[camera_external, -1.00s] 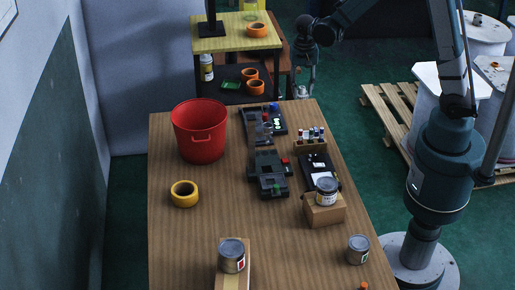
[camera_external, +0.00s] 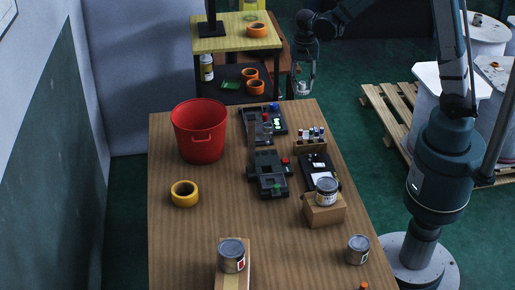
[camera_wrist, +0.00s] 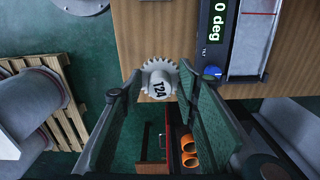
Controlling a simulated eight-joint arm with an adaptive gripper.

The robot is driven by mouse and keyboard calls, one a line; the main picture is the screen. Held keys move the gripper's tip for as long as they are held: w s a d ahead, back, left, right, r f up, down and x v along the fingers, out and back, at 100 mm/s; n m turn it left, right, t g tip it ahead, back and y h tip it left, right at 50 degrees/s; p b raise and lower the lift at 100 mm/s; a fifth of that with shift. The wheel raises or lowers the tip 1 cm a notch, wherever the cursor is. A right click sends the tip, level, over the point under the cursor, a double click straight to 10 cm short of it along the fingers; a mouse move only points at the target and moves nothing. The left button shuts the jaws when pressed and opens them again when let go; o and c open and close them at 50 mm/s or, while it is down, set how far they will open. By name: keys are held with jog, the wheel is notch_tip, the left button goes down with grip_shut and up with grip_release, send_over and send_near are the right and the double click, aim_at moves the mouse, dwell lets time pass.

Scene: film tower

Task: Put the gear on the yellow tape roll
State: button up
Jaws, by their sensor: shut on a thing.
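The gear is a pale toothed wheel with a hub marked T24 (camera_wrist: 158,82). It sits between the fingertips of my gripper (camera_wrist: 160,74), which is shut on it. In the external view my gripper (camera_external: 303,80) hangs beyond the far right corner of the wooden table, and the gear is small and hard to make out there. The yellow tape roll (camera_external: 184,202) lies flat on the left part of the table with its hole facing up. Nothing lies on it. My gripper is well away from it, and the roll is not seen in the wrist view.
A red bucket (camera_external: 199,140) stands behind the tape roll. Dark devices (camera_external: 268,178), a bottle rack (camera_external: 311,146), and a can (camera_external: 327,192) on a box occupy the table's right side. A shelf with orange rolls (camera_external: 257,30) stands behind. Table around the tape roll is clear.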

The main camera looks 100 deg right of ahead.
notch_tip(320, 180, up, 8)
jog(key=shift+f, duration=0.1)
jog(key=w+a+r+n+p, duration=0.1)
jog(key=w+a+n, duration=0.15)
jog(key=w, duration=0.65)
jog(key=w+a+r+n, duration=0.15)
jog(key=w+a, duration=0.25)
jog(key=w, duration=0.6)
jog(key=n+p, duration=0.4)
jog(key=n, duration=0.8)
send_over(184, 189)
notch_tip(184, 189, down, 2)
jog(key=f, duration=0.1)
notch_tip(184, 189, down, 4)
jog(key=shift+f+b, duration=0.25)
jog(key=shift+b, duration=0.05)
jog(key=shift+f, duration=0.1)
jog(key=shift+f, duration=3.05)
